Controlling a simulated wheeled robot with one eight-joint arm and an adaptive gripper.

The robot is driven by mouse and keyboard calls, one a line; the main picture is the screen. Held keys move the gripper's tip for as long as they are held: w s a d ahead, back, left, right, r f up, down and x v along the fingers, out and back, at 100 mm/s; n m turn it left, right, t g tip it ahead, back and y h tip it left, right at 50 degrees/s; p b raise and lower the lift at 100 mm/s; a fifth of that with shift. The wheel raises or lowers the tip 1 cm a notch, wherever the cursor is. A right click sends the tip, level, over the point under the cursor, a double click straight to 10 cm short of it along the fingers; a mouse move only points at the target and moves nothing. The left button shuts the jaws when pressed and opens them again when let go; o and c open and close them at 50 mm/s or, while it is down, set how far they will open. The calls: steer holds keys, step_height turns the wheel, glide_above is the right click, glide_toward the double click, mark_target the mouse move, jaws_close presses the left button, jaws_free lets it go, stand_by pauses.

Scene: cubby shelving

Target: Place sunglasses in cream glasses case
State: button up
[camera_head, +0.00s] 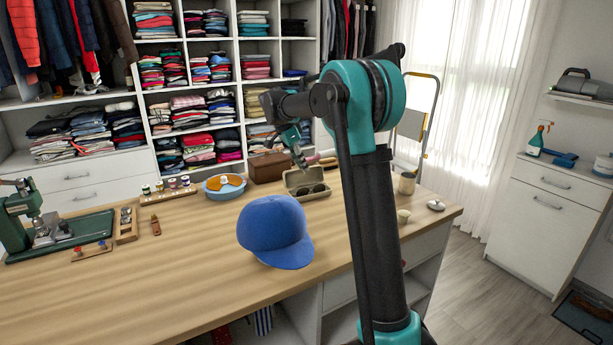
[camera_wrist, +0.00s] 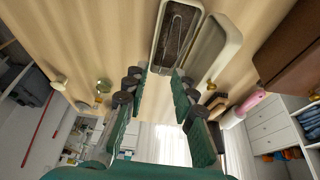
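The cream glasses case (camera_head: 291,182) lies open on the wooden table, beyond the blue cap. In the wrist view it shows at the top (camera_wrist: 235,52), its two halves side by side. Dark sunglasses (camera_head: 312,190) appear to lie inside the case in the head view. In the wrist view one half holds a dark shape with a thin line (camera_wrist: 176,36), hard to make out. My gripper (camera_wrist: 157,82) is open, with nothing between its fingers. In the head view my gripper (camera_head: 299,160) is just above the case, pointing down.
A blue cap (camera_head: 272,230) sits in front of the case. A brown box (camera_head: 267,168) and a blue bowl (camera_head: 215,191) stand behind and to the left. The front left tabletop is clear.

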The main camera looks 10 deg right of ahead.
steer(key=shift+v, duration=1.15)
